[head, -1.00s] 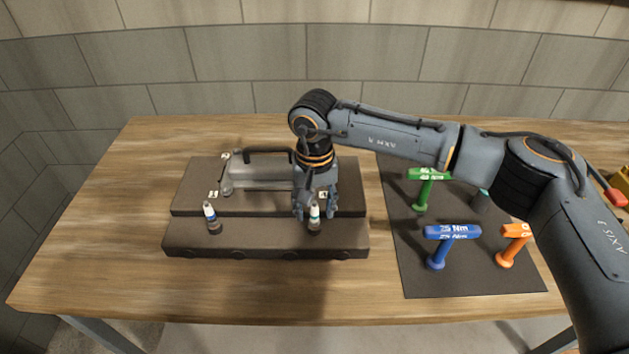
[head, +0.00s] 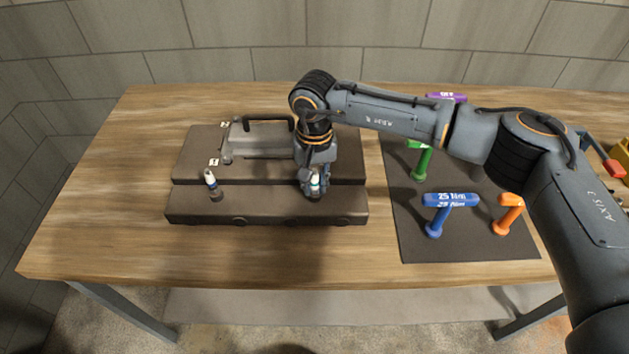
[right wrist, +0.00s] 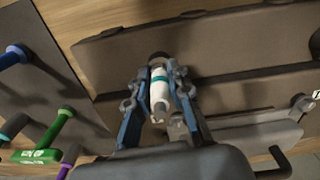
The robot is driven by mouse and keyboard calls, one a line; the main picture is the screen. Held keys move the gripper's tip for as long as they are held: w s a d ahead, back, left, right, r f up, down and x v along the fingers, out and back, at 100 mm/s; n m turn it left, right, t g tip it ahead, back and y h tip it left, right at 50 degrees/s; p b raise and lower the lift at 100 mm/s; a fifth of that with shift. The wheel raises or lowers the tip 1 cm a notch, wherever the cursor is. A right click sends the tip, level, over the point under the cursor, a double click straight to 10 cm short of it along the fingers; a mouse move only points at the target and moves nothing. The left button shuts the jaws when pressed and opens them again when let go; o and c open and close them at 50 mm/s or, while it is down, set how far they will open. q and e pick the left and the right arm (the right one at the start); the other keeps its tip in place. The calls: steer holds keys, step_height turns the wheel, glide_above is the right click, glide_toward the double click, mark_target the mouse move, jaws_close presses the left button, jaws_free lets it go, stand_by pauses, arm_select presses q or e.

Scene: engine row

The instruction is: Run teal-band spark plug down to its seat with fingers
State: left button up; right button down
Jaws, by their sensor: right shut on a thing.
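The teal-band spark plug (head: 315,184) stands in the right part of the dark block's front step (head: 265,208). It is white with a teal band. My right gripper (head: 314,186) comes down from above and is shut on it. In the right wrist view the plug (right wrist: 159,89) lies between the two blue-edged fingers (right wrist: 158,95), its dark lower end toward the block. How deep it sits cannot be told. My left gripper is not in view.
A blue-band plug (head: 211,182) stands at the block's left, slightly tilted. A grey handled part (head: 262,142) lies on the block behind. On the dark mat (head: 470,250) to the right stand blue (head: 450,200), orange (head: 508,212) and green (head: 420,160) T-handle tools. The table front is clear.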

steer(key=shift+f+m+b, duration=0.25)
steer(key=shift+m+b, duration=0.5)
steer(key=shift+m, duration=0.45)
steer(key=m+b, duration=0.2)
steer(key=m, duration=0.3)
steer(key=shift+m+b, duration=0.3)
steer(key=m+b, duration=0.2)
steer(key=m, duration=0.3)
steer(key=m+b, duration=0.1)
steer(key=m, duration=0.3)
steer(key=shift+r, duration=0.15)
steer(key=c, duration=1.1)
jaws_free()
steer(key=shift+c, duration=0.2)
steer(key=shift+r, duration=0.15)
